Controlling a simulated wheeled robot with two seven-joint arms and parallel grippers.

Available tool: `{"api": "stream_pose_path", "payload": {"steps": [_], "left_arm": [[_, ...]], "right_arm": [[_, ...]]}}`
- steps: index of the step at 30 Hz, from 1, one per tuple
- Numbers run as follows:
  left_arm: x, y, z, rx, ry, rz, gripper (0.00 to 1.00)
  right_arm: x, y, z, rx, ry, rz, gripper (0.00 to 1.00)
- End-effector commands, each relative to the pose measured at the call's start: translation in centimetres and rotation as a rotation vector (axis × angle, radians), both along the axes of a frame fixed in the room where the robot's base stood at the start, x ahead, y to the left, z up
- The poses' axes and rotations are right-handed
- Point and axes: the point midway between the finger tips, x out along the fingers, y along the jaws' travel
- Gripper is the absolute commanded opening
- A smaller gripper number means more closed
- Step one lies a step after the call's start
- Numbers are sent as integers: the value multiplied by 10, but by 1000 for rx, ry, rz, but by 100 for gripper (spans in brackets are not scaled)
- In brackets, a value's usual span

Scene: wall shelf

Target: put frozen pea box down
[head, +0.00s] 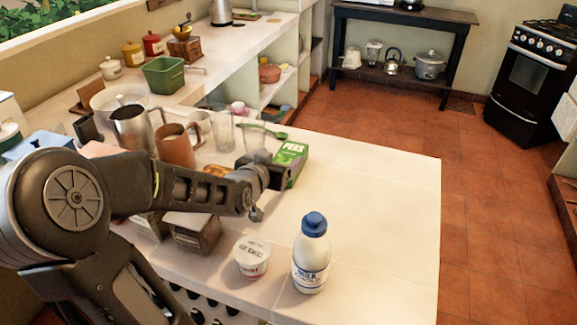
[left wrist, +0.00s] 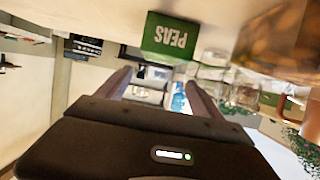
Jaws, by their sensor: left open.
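The green frozen pea box (head: 291,160), with "PEAS" in white letters, rests on the white tiled counter (head: 370,190) in the head view. In the left wrist view the pea box (left wrist: 170,38) appears upside down, above and beyond the fingertips. My left gripper (head: 258,190) is beside the box's left side in the head view, with its fingers partly hidden. In the left wrist view the left gripper's fingers (left wrist: 158,82) are spread, with nothing between them. I cannot tell whether a finger touches the box. My right gripper is not in view.
A milk bottle (head: 312,255) and a white yogurt cup (head: 252,257) stand at the counter's front. A brown mug (head: 177,147), a metal pitcher (head: 131,128) and clear glasses (head: 223,132) crowd behind my left arm. The counter right of the box is clear.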

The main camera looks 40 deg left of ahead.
Motion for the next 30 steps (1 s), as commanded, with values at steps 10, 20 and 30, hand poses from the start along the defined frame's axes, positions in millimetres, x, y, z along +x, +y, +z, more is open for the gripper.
{"api": "stream_pose_path", "payload": {"steps": [10, 20, 30], "left_arm": [[15, 5, -27, 1, 0, 0, 76], [17, 6, -28, 1, -1, 0, 76], [54, 17, -43, 5, 3, -2, 76]], "right_arm": [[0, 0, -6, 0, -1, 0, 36], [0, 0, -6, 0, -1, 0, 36], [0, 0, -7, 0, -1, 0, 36]]}}
